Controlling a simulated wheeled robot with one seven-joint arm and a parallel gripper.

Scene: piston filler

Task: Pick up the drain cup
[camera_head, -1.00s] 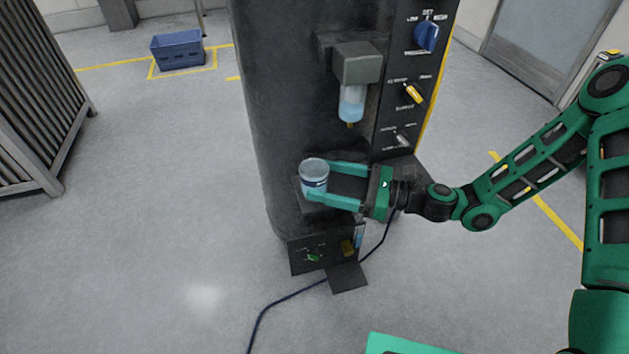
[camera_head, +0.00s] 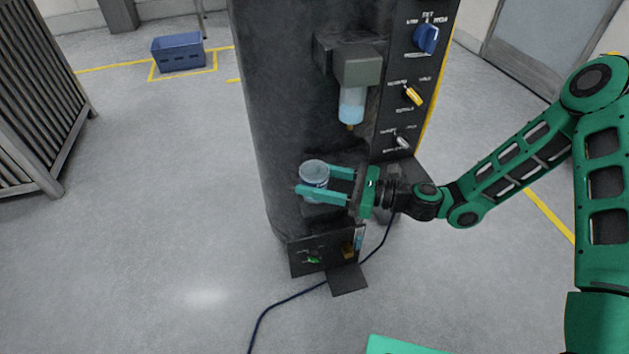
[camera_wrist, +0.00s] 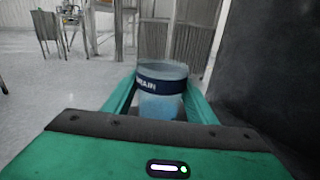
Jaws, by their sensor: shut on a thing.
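The drain cup (camera_head: 314,171) is a clear cup with bluish content at the front of the dark filler machine. In the wrist view the drain cup (camera_wrist: 160,92) shows a dark blue band with white lettering that ends in "AIN". My gripper (camera_head: 322,184) reaches in from the right with its two green fingers on either side of the cup, shut on it. In the wrist view my gripper (camera_wrist: 158,108) has both fingers against the cup's sides. The cup looks upright, above the machine's small ledge (camera_head: 322,212). The fingers hide part of it, and I cannot tell whether its base touches the ledge.
The machine's nozzle block (camera_head: 358,66) with a clear blue-filled cylinder (camera_head: 352,106) hangs above and right of the cup. A blue knob (camera_head: 426,38) and a yellow lever (camera_head: 413,95) are on the side panel. A blue crate (camera_head: 178,52) stands far left. A cable (camera_head: 290,296) lies on the floor.

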